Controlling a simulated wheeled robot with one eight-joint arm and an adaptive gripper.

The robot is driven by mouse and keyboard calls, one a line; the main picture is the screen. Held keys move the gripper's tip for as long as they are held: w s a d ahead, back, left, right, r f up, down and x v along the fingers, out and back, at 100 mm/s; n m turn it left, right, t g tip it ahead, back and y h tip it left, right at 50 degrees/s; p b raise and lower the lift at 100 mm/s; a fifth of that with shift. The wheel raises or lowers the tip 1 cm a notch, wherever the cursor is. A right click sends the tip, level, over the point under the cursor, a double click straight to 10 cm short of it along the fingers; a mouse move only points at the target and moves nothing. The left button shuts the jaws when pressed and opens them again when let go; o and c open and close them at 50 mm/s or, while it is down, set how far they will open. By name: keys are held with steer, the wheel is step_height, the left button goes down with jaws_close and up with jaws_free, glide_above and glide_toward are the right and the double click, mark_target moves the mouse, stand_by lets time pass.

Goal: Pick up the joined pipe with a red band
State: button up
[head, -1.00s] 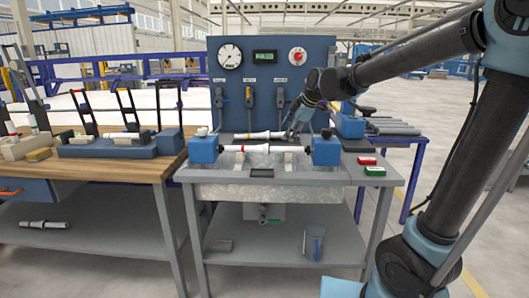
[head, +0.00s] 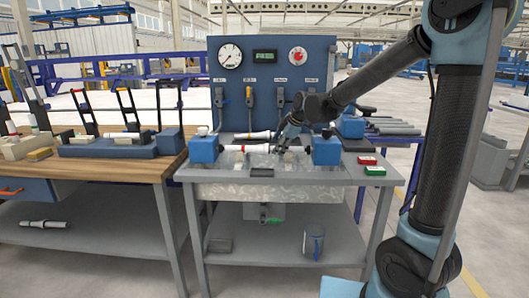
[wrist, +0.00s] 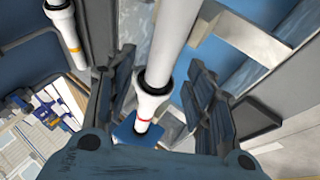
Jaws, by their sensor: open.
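The white joined pipe with a red band (head: 255,148) lies level on the bench fixture, between two blue end blocks. My gripper (head: 282,148) is at the right part of this pipe and hides some of it. In the wrist view, the pipe (wrist: 172,45) with its black ring and red band runs between the two fingers of my gripper (wrist: 162,85). The fingers are open with a gap on both sides of the pipe. A second pipe with a yellow band (head: 254,135) lies behind; it also shows in the wrist view (wrist: 67,28), outside the left finger.
The blue end blocks (head: 203,150) and (head: 326,150) flank the pipe. A blue gauge panel (head: 270,70) stands behind. Red (head: 367,160) and green (head: 375,171) boxes lie at the bench's right. Another pipe (head: 45,224) lies on the left table's lower shelf.

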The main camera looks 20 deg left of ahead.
steer(key=shift+x, duration=1.45)
steer(key=shift+c, duration=0.3)
jaws_close()
